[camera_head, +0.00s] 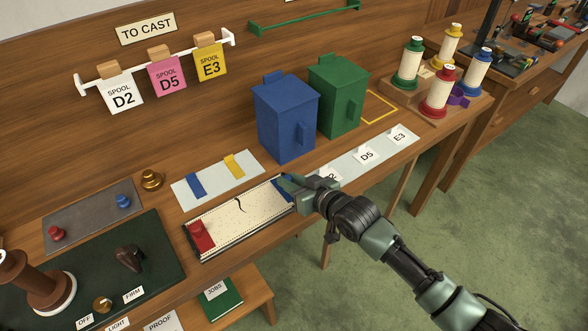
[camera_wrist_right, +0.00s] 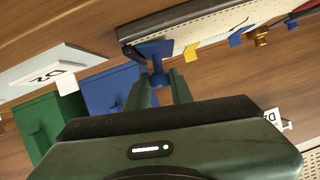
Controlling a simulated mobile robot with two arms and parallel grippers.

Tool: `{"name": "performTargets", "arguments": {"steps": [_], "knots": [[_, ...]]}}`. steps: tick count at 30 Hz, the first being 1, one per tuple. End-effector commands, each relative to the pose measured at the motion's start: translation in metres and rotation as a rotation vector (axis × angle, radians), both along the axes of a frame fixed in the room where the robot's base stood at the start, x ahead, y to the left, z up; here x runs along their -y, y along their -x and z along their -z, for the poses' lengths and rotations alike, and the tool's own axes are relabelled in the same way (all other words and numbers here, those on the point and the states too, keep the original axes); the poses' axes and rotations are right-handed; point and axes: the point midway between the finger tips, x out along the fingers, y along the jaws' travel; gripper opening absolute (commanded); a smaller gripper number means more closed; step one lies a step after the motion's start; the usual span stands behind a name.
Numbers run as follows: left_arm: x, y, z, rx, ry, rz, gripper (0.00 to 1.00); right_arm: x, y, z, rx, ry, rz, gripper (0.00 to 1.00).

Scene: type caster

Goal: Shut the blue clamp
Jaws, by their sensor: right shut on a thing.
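The blue clamp (camera_head: 282,191) sits at the right end of a long cream board with dotted edges (camera_head: 232,219) and is partly hidden by my right gripper (camera_head: 290,182). In the right wrist view, the blue clamp (camera_wrist_right: 154,48) shows as a flat plate with a narrower blue part reaching between the fingertips of my right gripper (camera_wrist_right: 159,80). That gripper is shut on this blue part. I cannot tell how far the clamp is open. My left gripper is not in view.
A red clamp (camera_head: 201,236) is at the board's left end. A blue bin (camera_head: 286,118) and a green bin (camera_head: 339,97) stand behind. A pale mat (camera_head: 213,188) with blue and yellow strips lies behind the board. Spools (camera_head: 437,95) stand at the right.

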Motion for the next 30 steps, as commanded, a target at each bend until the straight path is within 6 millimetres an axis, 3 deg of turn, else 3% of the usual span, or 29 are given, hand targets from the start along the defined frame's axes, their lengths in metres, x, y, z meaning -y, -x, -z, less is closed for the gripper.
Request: {"name": "performTargets", "arguments": {"steps": [9,27,28,30], "knots": [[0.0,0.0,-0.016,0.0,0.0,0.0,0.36,-0.006,0.005,0.002,0.084,0.119,0.0,0.0],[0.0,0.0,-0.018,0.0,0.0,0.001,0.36,-0.007,0.006,0.004,0.109,0.153,-0.002,0.0],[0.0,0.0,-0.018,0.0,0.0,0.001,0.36,-0.007,0.006,0.004,0.109,0.153,-0.002,0.25],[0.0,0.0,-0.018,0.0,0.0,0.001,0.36,-0.007,0.006,0.004,0.109,0.153,-0.002,0.42]]}}
